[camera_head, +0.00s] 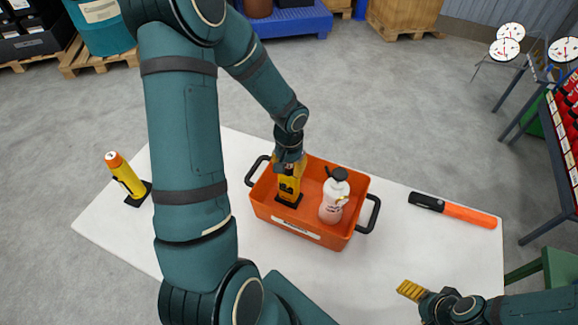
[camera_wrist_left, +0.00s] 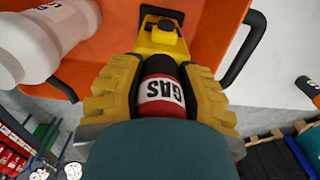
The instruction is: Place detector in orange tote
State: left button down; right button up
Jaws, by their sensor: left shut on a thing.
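The orange tote (camera_head: 262,205) stands on the white table, with a black handle at each end. My left gripper (camera_head: 290,164) reaches down into its left part and is shut on the detector (camera_head: 288,190), which is yellow with a black foot. The detector is upright inside the tote, at or close to its floor; I cannot tell if it touches. In the left wrist view the yellow fingers (camera_wrist_left: 160,85) close around the detector's red and black section marked GAS (camera_wrist_left: 161,90). My right gripper (camera_head: 411,290) is over the table's front right, its finger gap unclear.
A white pump bottle (camera_head: 333,198) stands in the tote's right part. A yellow torch-like item (camera_head: 125,176) with a black foot stands at the table's left. An orange and black baton (camera_head: 455,210) lies at the right. The white table (camera_head: 400,250) is clear between these.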

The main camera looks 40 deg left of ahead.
pick_arm(q)
jog(key=c, duration=0.6)
grip_release()
jog(key=shift+f, duration=0.1)
jog(key=shift+c, duration=0.2)
jog(key=shift+r, duration=0.2)
pick_arm(e)
jog(key=shift+r, duration=0.1)
pick_arm(q)
notch_tip(320, 180, up, 12)
jog(key=shift+f+p, duration=0.1)
jog(key=shift+p, duration=1.15)
pick_arm(e)
jog(key=shift+w+d+r, duration=0.1)
jog(key=shift+w+r, duration=0.05)
jog(key=shift+r, duration=0.4)
jog(key=shift+w+r, duration=0.15)
jog(key=shift+r, duration=0.4)
jog(key=shift+s, duration=0.1)
